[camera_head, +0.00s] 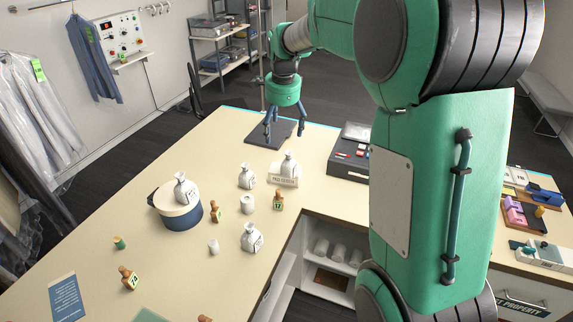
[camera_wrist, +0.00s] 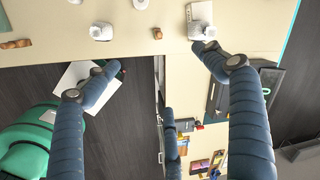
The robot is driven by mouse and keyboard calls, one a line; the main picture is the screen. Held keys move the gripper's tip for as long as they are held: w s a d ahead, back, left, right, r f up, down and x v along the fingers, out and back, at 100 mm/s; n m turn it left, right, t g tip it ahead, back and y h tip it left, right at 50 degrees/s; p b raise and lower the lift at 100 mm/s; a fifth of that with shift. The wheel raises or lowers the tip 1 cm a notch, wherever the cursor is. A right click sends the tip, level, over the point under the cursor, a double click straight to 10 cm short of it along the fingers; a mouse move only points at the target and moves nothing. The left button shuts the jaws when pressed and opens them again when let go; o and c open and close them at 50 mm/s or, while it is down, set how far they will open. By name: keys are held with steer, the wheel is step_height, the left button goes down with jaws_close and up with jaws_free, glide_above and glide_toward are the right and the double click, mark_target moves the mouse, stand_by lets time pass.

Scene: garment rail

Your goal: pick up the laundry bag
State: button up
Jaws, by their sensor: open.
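Several small white tied bags with dark print stand on the counter (camera_head: 150,235) in the head view; I cannot tell which one is the laundry bag. One bag (camera_head: 185,190) sits on a round blue-and-white box (camera_head: 180,214). Two others, a rear bag (camera_head: 246,177) and a front bag (camera_head: 252,239), stand on the counter. Another bag (camera_head: 289,165) is at a pale labelled block (camera_head: 283,181). My gripper (camera_head: 283,138) is open and empty, above the far part of the counter, behind the bags. Its spread fingers (camera_wrist: 155,72) also show in the wrist view.
Wooden numbered tags (camera_head: 278,200) and small white cylinders (camera_head: 247,204) stand among the bags. Bagged garments hang at left.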

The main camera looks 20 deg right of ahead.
steer(key=w+d+f+m+g+p, duration=0.1)
steer(key=w+d+f+m, duration=0.15)
steer(key=w+f, duration=0.2)
steer(key=w+d+f+m+p, duration=0.2)
steer(key=w+f+m, duration=0.1)
steer(key=w, duration=0.3)
steer(key=m+g+p, duration=0.1)
steer(key=m+p, duration=0.2)
steer(key=m, duration=0.3)
glide_above(289, 165)
steer(key=w, duration=0.2)
steer(key=f, duration=1.1)
steer(key=shift+s+d+f, duration=0.1)
steer(key=shift+d+f, duration=0.2)
steer(key=shift+f, duration=0.15)
steer(key=shift+f+p, duration=0.6)
steer(key=shift+f, duration=3.6)
steer(key=shift+f, duration=0.2)
steer(key=shift+f+p, duration=0.7)
steer(key=shift+f, duration=1.65)
